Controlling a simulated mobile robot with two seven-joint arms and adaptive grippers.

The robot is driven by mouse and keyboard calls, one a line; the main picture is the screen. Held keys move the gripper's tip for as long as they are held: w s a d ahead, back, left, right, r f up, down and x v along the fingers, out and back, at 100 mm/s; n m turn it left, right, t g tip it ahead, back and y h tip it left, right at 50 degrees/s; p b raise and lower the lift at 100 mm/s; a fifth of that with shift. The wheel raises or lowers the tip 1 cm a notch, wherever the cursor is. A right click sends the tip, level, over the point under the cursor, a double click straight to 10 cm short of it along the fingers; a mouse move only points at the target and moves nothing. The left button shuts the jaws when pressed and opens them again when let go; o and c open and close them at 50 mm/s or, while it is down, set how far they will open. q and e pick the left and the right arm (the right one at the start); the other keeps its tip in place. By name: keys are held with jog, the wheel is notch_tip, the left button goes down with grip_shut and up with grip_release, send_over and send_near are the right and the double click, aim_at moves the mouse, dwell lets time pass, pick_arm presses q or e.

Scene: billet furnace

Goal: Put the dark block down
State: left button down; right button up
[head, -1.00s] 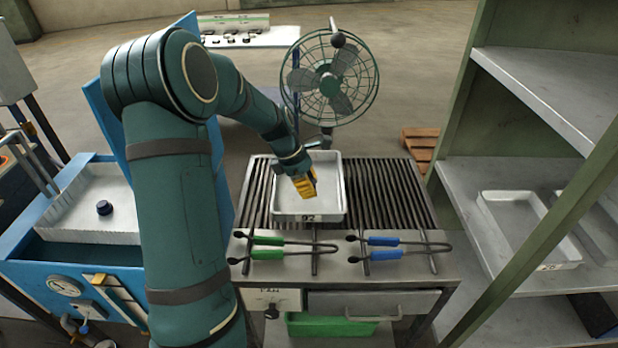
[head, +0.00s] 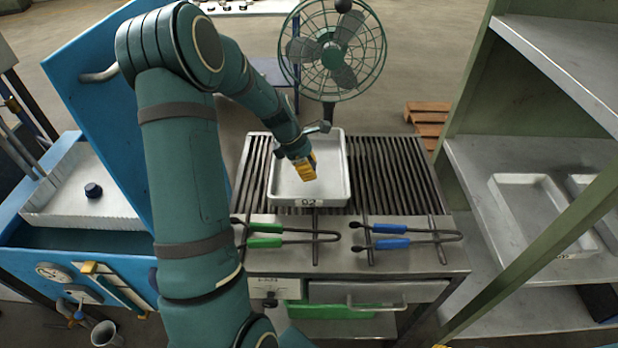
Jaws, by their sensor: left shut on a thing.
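My left gripper (head: 305,167), with yellow fingers, points down over the white tray (head: 330,200) marked 02, which lies on the ribbed grate of the bench. The gripper is shut on the dark block. The block itself is hidden by the fingers and cannot be made out, nor can I tell whether it touches the tray floor. The visible tray floor is bare. My right gripper is not in view.
A caged fan (head: 333,50) stands behind the bench. Green-handled tongs (head: 265,236) and blue-handled tongs (head: 390,236) lie along its front. A blue tank (head: 120,262) is at left. Shelves (head: 520,160) at right hold more white trays (head: 530,205).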

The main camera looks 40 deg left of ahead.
pick_arm(q)
jog(key=shift+f+b, duration=0.4)
jog(key=shift+f, duration=1.2)
jog(key=shift+f, duration=0.1)
jog(key=c, duration=0.8)
grip_release()
jog(key=p+v, duration=0.2)
jog(key=v, duration=1)
jog(key=shift+p, duration=0.35)
